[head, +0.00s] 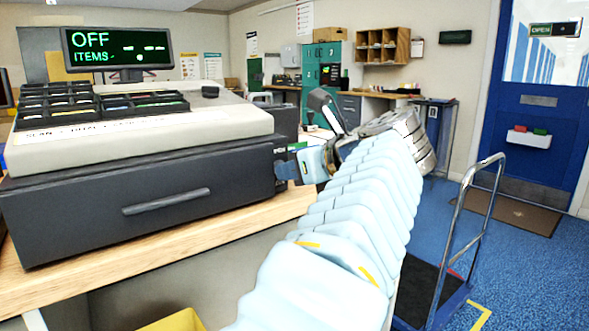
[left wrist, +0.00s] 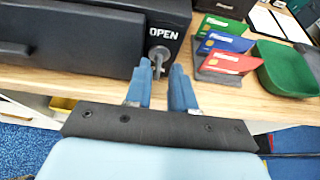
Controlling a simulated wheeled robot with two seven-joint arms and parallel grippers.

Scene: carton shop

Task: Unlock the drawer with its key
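The dark drawer (head: 140,193) of the cash register is closed, with a grey handle on its front. In the left wrist view, the drawer unit (left wrist: 70,45) fills the upper left. A round grey metal lock piece with a short stem, which looks like the key in the lock (left wrist: 158,54), sits under the white word "OPEN". My left gripper (left wrist: 161,70) has its two blue fingers apart, one each side of the stem, with gaps showing. In the head view my left gripper (head: 305,166) is beside the drawer's right end, partly hidden by my arm. My right gripper is in neither view.
Green, blue and red cards (left wrist: 225,44) stand in a grey holder right of the lock, with a green tray (left wrist: 287,70) beyond. The wooden counter edge (head: 180,254) runs below the drawer. A trolley (head: 452,255) stands on the blue floor at right.

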